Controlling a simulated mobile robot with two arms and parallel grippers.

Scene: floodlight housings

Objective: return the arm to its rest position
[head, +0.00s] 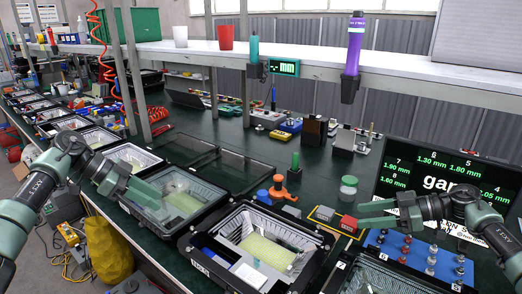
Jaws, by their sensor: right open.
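My left arm comes in from the left edge. Its gripper (155,197) hangs over the near left side of an open floodlight housing (205,213); I see nothing held in it, and its finger gap is not clear. My right arm comes in from the right edge. Neither gripper visibly holds a part.
An open housing (190,247) with a yellow-green panel stands at the front centre. More housings run along the bench to the far left. A dark gauge screen (400,162) stands behind my right gripper.

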